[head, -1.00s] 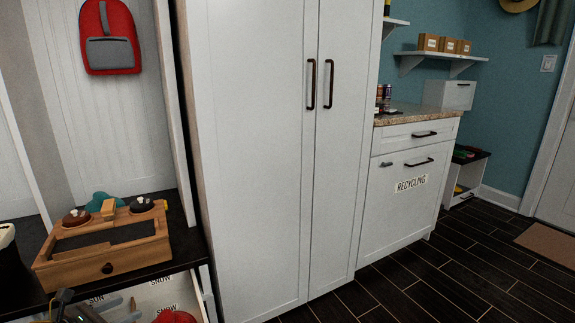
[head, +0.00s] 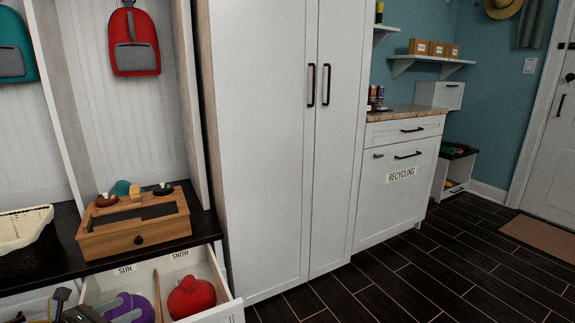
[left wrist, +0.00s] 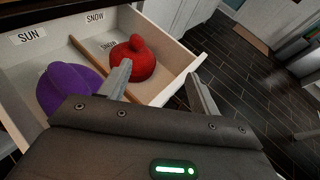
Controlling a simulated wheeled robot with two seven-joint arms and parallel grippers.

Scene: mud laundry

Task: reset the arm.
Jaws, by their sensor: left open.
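My left gripper (head: 126,308) shows at the bottom left of the head view, over the open drawer (head: 222,300). Its two grey fingers are apart with nothing between them; this also shows in the left wrist view (left wrist: 160,90). A purple knit hat (left wrist: 68,88) lies in the drawer's SUN side, partly behind the gripper. A red knit hat (head: 191,297) lies in the SNOW side, beyond the fingers in the left wrist view (left wrist: 132,62). A wooden divider separates the two sides. My right gripper is not in view.
A wooden box (head: 135,226) and a basket (head: 26,230) stand on the dark bench top above the drawer. A tall white cabinet (head: 275,150) stands to the right. The dark floor (head: 440,270) in front of the recycling cabinet (head: 395,190) is clear.

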